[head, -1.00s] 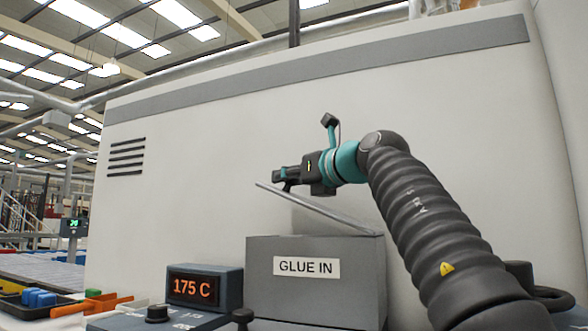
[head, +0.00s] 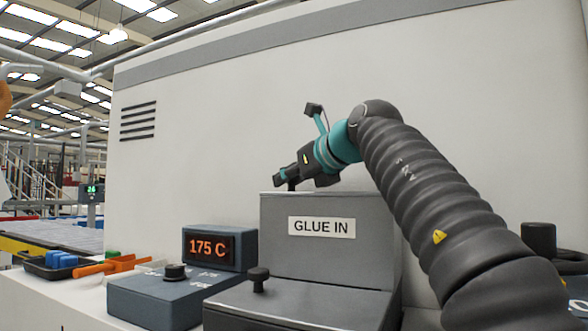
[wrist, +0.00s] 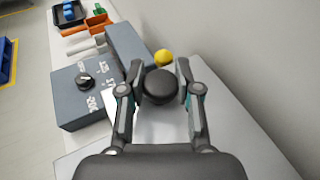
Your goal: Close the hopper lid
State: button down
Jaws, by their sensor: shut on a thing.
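The grey hopper (head: 330,240) marked GLUE IN stands against the white machine in the head view. Its lid (head: 268,193) shows almost edge-on as a thin pale line along the hopper's top and looks level; any small gap cannot be told. My gripper (head: 283,179) is low over the front left of the hopper top, tilted downward. In the wrist view, my gripper (wrist: 159,70) has its fingers on both sides of a round black knob (wrist: 159,87) on the pale lid (wrist: 158,125). The gripper is shut on this knob.
A 175 C display (head: 209,247) and a control box with a dial (head: 155,297) stand left of the hopper. A lower grey block with a black knob (head: 259,279) is in front. The white machine wall (head: 230,130) rises close behind.

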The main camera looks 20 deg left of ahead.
jog(key=shift+f, duration=0.3)
jog(key=c, duration=0.8)
grip_release()
jog(key=shift+r, duration=0.1)
jog(key=shift+s+d+r, duration=0.2)
jog(key=shift+s+d, duration=0.05)
jog(key=shift+d, duration=0.05)
jog(key=v, duration=1.1)
